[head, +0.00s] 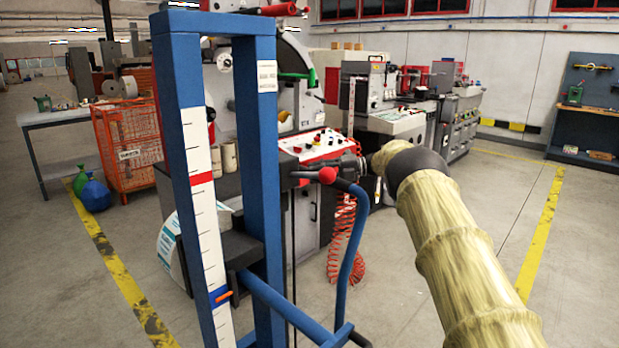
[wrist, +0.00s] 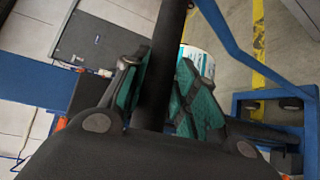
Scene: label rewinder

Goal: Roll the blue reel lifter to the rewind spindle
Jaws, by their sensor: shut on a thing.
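The blue reel lifter (head: 267,130) stands upright close in front of me in the head view. Its mast carries a white scale (head: 199,170) with a red mark and an orange pointer low down. A white and teal reel (head: 170,245) shows low behind the mast, partly hidden; it also shows in the wrist view (wrist: 197,58). My gripper (wrist: 160,88) is shut on the lifter's black handle bar (wrist: 168,40), with green-padded fingers on both sides. In the head view my sleeved arm reaches to the handle from the right. I cannot clearly make out the rewind spindle behind the mast.
A machine with a button panel (head: 318,145) stands just behind the lifter, with a red coiled hose (head: 343,235). An orange mesh cage (head: 130,140) and blue and green containers (head: 95,195) stand left. Yellow floor lines (head: 120,270) run both sides. Floor on the right is clear.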

